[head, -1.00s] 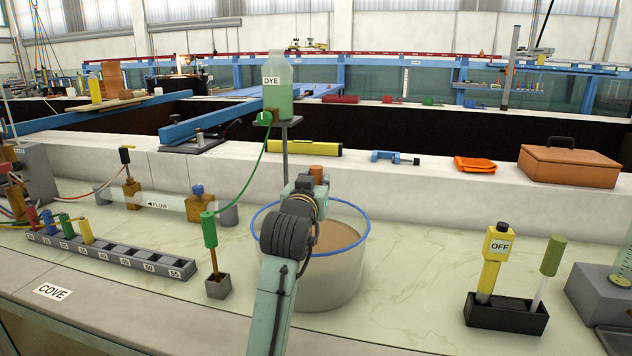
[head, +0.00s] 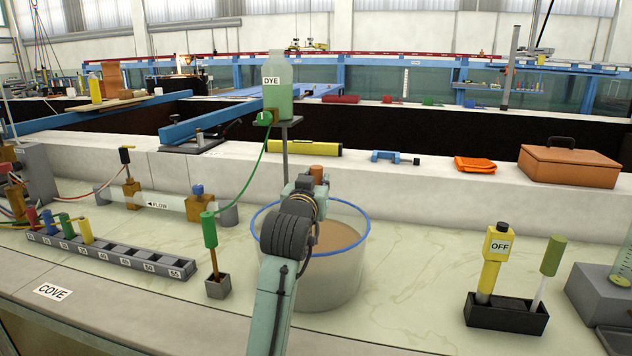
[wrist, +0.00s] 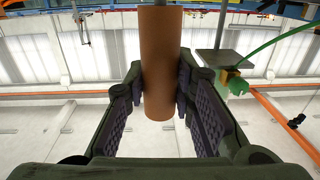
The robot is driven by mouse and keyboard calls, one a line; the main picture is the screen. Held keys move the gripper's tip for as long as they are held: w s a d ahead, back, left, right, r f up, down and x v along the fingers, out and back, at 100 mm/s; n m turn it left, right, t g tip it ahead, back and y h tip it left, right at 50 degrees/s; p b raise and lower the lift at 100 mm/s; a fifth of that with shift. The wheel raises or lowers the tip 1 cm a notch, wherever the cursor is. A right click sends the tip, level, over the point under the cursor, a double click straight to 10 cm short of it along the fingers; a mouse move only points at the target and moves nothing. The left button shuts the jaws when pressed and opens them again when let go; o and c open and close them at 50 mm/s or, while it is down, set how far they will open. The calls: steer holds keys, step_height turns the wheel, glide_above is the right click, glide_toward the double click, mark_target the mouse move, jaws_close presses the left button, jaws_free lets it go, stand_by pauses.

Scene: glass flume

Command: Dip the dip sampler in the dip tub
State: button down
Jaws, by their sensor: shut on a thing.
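The dip tub (head: 340,282) is a pale round vessel with a blue rim and brownish liquid inside, on the near bench. My gripper (head: 308,192) is over the tub in the head view, partly hidden by my arm. It is shut on the orange-brown handle of the dip sampler (head: 317,174), whose top end shows above the fingers. In the wrist view the handle (wrist: 160,60) sits between the two padded fingers of my gripper (wrist: 161,88), with a thin grey rod at its far end. The sampler's lower end is hidden in the head view, so I cannot tell if it touches the liquid.
A dye bottle (head: 278,88) stands on a raised stand behind the tub. A green-handled tool (head: 209,230) stands in a small block to the left. An OFF-marked yellow tool (head: 495,262) stands in a black holder at right. The bench between tub and holder is clear.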

stand_by(0.4)
step_height(320, 180, up, 11)
steer(key=p, duration=0.9)
step_height(320, 180, up, 8)
steer(key=shift+r, duration=0.2)
stand_by(0.9)
stand_by(0.6)
